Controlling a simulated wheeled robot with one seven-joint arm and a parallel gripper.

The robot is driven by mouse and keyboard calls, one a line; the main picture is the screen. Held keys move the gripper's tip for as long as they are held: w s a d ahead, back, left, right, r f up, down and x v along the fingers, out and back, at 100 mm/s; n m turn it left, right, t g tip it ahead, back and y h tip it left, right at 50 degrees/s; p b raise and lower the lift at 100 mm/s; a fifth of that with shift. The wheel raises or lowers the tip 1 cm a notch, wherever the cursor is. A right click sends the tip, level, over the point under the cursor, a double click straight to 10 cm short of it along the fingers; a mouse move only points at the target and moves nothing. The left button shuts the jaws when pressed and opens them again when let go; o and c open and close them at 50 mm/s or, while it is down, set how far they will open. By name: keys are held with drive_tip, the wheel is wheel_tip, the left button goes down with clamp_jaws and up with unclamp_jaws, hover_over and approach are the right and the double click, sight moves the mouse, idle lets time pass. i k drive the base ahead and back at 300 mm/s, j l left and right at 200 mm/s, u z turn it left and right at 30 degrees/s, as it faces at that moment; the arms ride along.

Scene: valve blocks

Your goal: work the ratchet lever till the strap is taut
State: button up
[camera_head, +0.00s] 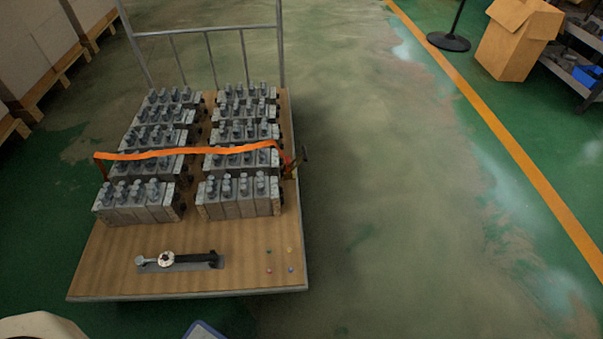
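An orange strap (190,153) runs across the valve blocks (240,197) on a flat wooden trolley. It has a wavy top line, and its ends bend down at the left and right sides of the load. My gripper is not in view.
The trolley deck (120,270) carries a metal plate with a black handle (196,259) and several small coloured pins at the front. A rail (208,32) stands at its back. The floor right of it is clear up to a cardboard box (510,45) and black stand (449,41).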

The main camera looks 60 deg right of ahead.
sight(303, 152)
drive_tip(key=j+z, duration=0.1)
drive_tip(key=z, duration=1.65)
drive_tip(key=k+u, duration=0.3)
drive_tip(key=k+j+u, duration=0.1)
drive_tip(key=k+u, duration=0.2)
drive_tip(key=l+u, duration=0.45)
drive_tip(key=l, duration=0.3)
drive_tip(key=l+u, duration=0.4)
drive_tip(key=l, duration=0.35)
drive_tip(key=k+l, duration=0.1)
drive_tip(key=l, duration=0.55)
drive_tip(key=k+l, duration=0.1)
drive_tip(key=l, duration=0.5)
drive_tip(key=k+l, duration=0.1)
drive_tip(key=l, duration=0.55)
